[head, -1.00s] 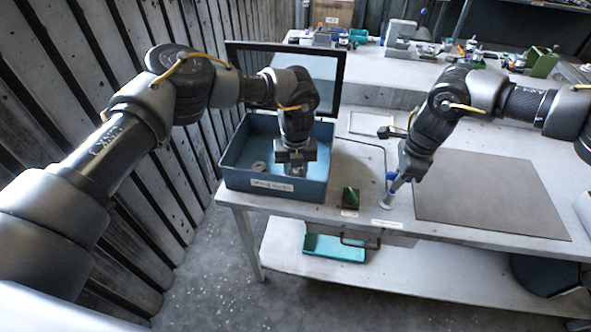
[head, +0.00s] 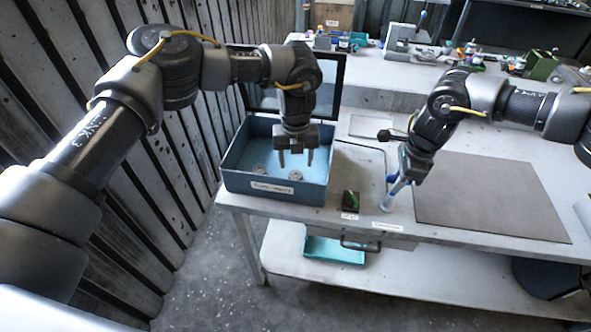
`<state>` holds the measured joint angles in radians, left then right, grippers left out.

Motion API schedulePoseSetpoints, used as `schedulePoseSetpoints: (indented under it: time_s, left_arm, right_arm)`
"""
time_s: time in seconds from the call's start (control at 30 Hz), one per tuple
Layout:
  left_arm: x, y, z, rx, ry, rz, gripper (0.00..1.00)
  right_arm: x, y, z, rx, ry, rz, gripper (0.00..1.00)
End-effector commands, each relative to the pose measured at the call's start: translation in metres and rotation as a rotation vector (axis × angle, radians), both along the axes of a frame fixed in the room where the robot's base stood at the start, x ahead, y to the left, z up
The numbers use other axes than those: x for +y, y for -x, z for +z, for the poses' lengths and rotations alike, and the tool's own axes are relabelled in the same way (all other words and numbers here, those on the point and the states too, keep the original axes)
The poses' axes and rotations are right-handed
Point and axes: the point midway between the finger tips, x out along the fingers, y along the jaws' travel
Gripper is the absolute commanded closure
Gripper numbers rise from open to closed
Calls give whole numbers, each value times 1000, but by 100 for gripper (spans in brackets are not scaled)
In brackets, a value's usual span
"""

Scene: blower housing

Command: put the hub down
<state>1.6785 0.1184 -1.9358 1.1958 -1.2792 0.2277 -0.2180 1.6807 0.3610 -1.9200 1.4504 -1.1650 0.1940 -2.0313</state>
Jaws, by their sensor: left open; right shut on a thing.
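A blue open box (head: 235,184) stands at the left end of the bench. Two small round grey parts lie on its floor: one at the left (head: 259,170), and one nearer the right wall, which I take to be the hub (head: 295,174). My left gripper (head: 297,165) is open and empty above the hub, its two fingers pointing down and apart. My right gripper (head: 406,177) is shut on a blue and pale grey tool (head: 388,201), tilted, its lower end at or just above the bench; I cannot tell if it touches.
A small dark block with a green top (head: 350,200) sits right of the box. A grey-brown mat (head: 490,195) lies bare at the right. Tools and parts crowd the bench's back. A slatted wall is at the left.

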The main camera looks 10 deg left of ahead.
Motion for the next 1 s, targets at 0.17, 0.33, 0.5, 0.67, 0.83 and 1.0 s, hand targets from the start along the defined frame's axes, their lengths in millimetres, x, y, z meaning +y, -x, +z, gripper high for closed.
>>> schedulePoseSetpoints:
  time_s: [0.17, 0.33, 0.5, 0.67, 0.83, 1.0]
  left_arm:
    - [0, 0, 36, -2, 0, 0, 43]
    - [0, 0, 55, 0, 0, 0, 43]
    - [1, 0, 62, 0, -1, 0, 43]
    - [0, 0, 62, 0, -1, 0, 43]
    - [0, 0, 62, 0, 0, 1, 43]
    - [0, 0, 61, 0, 0, 1, 43]
  right_arm:
    - [0, 0, -1, 1, 1, 0, 100]
    - [0, 0, -1, 1, 1, 0, 100]
    - [0, 0, -1, 1, 1, 0, 100]
    - [0, 0, -1, 1, 1, 0, 100]
    - [0, 0, 0, 1, 1, 0, 100]
    - [0, 0, 6, 0, 0, 0, 100]
